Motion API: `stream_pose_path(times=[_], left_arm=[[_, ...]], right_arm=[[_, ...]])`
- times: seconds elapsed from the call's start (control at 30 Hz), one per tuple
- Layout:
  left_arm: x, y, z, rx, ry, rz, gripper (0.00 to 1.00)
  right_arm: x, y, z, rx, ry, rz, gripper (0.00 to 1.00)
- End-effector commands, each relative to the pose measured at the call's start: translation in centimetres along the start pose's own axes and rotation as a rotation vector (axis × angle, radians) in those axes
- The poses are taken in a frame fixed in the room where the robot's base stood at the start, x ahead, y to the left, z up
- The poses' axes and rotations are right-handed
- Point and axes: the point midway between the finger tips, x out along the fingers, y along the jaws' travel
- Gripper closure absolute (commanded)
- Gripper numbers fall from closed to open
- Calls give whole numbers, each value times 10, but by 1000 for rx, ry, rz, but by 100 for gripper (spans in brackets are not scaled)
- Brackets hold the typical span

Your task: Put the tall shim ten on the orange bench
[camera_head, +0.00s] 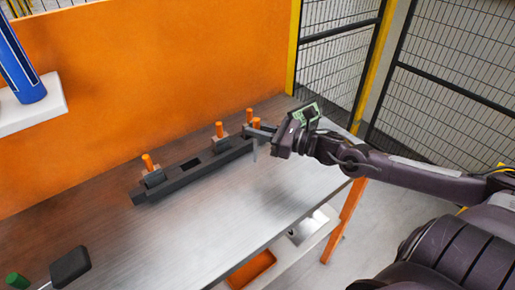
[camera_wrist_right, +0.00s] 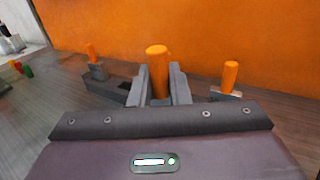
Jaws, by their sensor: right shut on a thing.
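My right gripper (camera_head: 262,130) is over the far right part of the bench, at the right end of the dark rack. In the right wrist view its fingers (camera_wrist_right: 157,84) are shut around a shim with an orange handle (camera_wrist_right: 157,70). That handle also shows in the head view (camera_head: 256,123). A thin grey upright piece (camera_head: 254,151) hangs below the fingers; I cannot tell whether it is the shim. No number is readable. The orange bench (camera_head: 160,245) has a grey metal top and an orange back panel. My left gripper is not in view.
The dark slotted rack (camera_head: 180,182) lies along the bench. A black-headed tool (camera_head: 70,266) lies front left. A white shelf (camera_head: 35,107) juts out left. The front middle is clear.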

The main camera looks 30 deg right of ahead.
Motion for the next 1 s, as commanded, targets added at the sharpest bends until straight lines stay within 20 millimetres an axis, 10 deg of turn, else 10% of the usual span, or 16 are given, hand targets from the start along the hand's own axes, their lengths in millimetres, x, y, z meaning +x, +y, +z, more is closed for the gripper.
stream_pose_path(times=[0.83, 0.87, 1.0], left_arm=[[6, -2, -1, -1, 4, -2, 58], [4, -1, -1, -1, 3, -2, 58], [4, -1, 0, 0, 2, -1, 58]], right_arm=[[0, 0, -55, -1, 0, 0, 100], [0, 0, -54, -1, 1, 0, 81], [0, 0, -54, 0, 1, 0, 63]])
